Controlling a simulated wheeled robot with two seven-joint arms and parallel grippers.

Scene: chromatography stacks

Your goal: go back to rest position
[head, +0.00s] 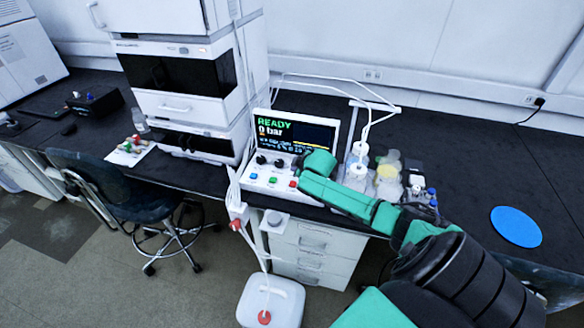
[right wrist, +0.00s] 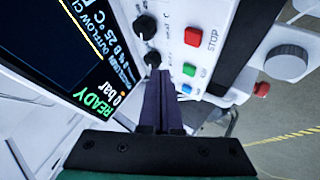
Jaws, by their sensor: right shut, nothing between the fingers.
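My right gripper (right wrist: 160,80) is shut and empty, its dark fingers together in the right wrist view. Its tips are close in front of the control panel, near a black knob (right wrist: 152,59); I cannot tell whether they touch. In the head view my right arm reaches in from the lower right to the panel of the white control unit (head: 270,182). The unit's screen (head: 290,134) reads READY and 0 bar. The red STOP button (right wrist: 193,36), the green button (right wrist: 189,69) and the blue button (right wrist: 186,89) are beside the fingers. My left gripper is out of view.
The tall white instrument stack (head: 178,78) stands left of the unit. White-capped bottles (head: 359,170) and tubing stand just right, close to my arm. A blue disc (head: 516,226) lies on the dark bench at right. A chair (head: 110,192) and white canister (head: 270,300) are below.

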